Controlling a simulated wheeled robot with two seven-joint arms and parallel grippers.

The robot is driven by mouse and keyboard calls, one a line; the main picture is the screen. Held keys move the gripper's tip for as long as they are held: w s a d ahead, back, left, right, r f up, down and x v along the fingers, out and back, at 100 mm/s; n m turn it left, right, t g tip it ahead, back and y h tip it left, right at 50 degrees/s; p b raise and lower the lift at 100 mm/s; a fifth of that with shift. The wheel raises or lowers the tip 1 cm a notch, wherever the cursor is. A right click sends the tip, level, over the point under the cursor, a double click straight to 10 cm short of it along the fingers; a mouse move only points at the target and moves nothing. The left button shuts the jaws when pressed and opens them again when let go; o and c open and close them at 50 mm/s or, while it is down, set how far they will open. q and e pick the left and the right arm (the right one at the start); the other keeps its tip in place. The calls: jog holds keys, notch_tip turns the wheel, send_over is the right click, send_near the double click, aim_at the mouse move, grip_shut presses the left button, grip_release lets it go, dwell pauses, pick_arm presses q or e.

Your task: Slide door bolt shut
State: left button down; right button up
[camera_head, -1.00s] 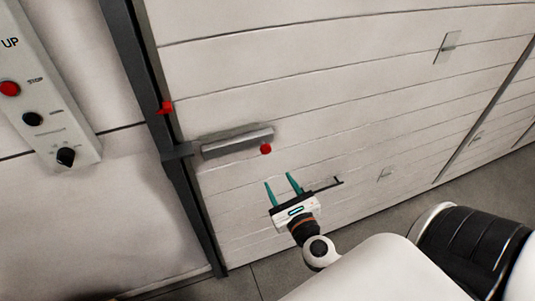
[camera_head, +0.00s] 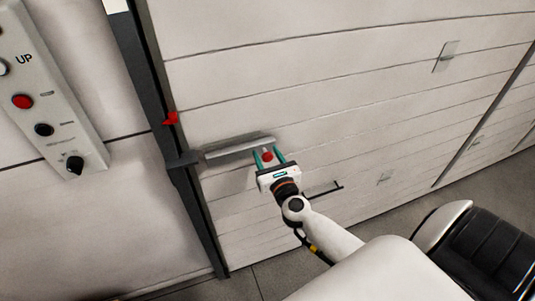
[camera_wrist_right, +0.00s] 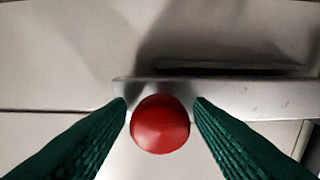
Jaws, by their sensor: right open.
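The door bolt is a grey metal bar housing (camera_head: 238,147) on the white panelled door, left of the middle in the head view. Its red knob (camera_head: 267,156) sits at the bar's right end. In the right wrist view the red knob (camera_wrist_right: 160,124) is between the two green fingers, with a gap on each side, and the metal bar (camera_wrist_right: 225,95) lies behind it. My right gripper (camera_head: 269,156) is open around the knob, not closed on it. A dark bracket (camera_head: 183,159) stands on the door frame left of the bolt. My left gripper is not in view.
A control panel (camera_head: 48,95) with a red button and dark knobs is on the left wall. A red piece (camera_head: 171,118) sits on the dark frame post. Grey floor shows below.

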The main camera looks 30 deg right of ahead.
aim_at(243, 154)
grip_shut()
jog(key=a, duration=0.3)
jog(key=w+a, duration=0.1)
jog(key=a, duration=0.2)
jog(key=shift+w, duration=0.2)
jog(key=shift+d, duration=0.15)
jog(key=shift+c, duration=0.7)
grip_release()
jog(key=shift+o, duration=0.7)
jog(key=shift+a, duration=0.2)
